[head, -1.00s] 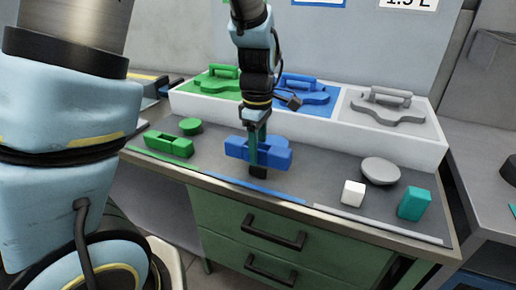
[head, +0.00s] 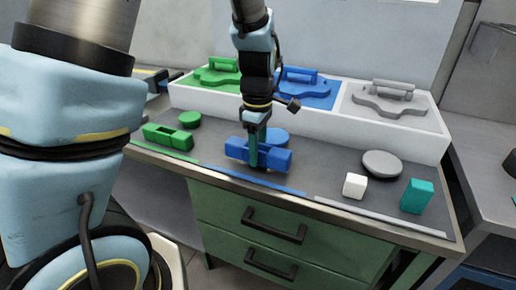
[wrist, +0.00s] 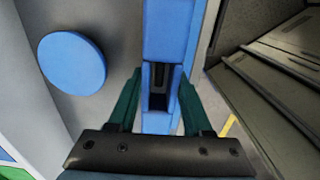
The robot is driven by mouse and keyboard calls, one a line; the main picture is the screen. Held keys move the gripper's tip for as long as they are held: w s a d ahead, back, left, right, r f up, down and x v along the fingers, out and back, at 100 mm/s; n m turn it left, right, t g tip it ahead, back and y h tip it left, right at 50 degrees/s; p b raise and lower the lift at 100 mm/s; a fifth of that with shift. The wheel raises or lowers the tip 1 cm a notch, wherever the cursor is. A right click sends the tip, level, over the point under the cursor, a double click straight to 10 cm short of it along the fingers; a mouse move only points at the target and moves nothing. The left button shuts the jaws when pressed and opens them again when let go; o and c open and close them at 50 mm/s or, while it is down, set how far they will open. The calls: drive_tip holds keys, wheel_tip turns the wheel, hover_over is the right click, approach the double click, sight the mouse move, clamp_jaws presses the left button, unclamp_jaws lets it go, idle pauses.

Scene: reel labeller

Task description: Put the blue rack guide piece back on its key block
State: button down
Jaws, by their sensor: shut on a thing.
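The blue rack guide piece (head: 276,158) is a long block with an opening through its middle. It lies low at the front of the bench, just behind the blue strip. My gripper (head: 259,160) points down and is shut on the middle of the piece. In the wrist view the green fingers (wrist: 158,108) sit on either side of the blue piece (wrist: 170,30). Something dark, possibly the key block (wrist: 158,78), shows inside the opening. I cannot tell whether the piece is fully seated; the fingers hide the key block in the head view.
A blue disc (head: 276,136) lies behind the piece. A green slotted piece (head: 168,136) and green disc (head: 189,119) are left. A white cube (head: 355,186), teal block (head: 417,196) and grey disc (head: 382,163) are right. A white three-bay tray (head: 335,120) stands behind.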

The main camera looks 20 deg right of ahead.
drive_tip(key=shift+f+b, duration=0.5)
drive_tip(key=shift+f, duration=0.6)
drive_tip(key=shift+c, duration=1.2)
unclamp_jaws()
drive_tip(key=shift+r, duration=0.1)
wheel_tip(320, 180, up, 11)
drive_tip(key=shift+f, duration=0.2)
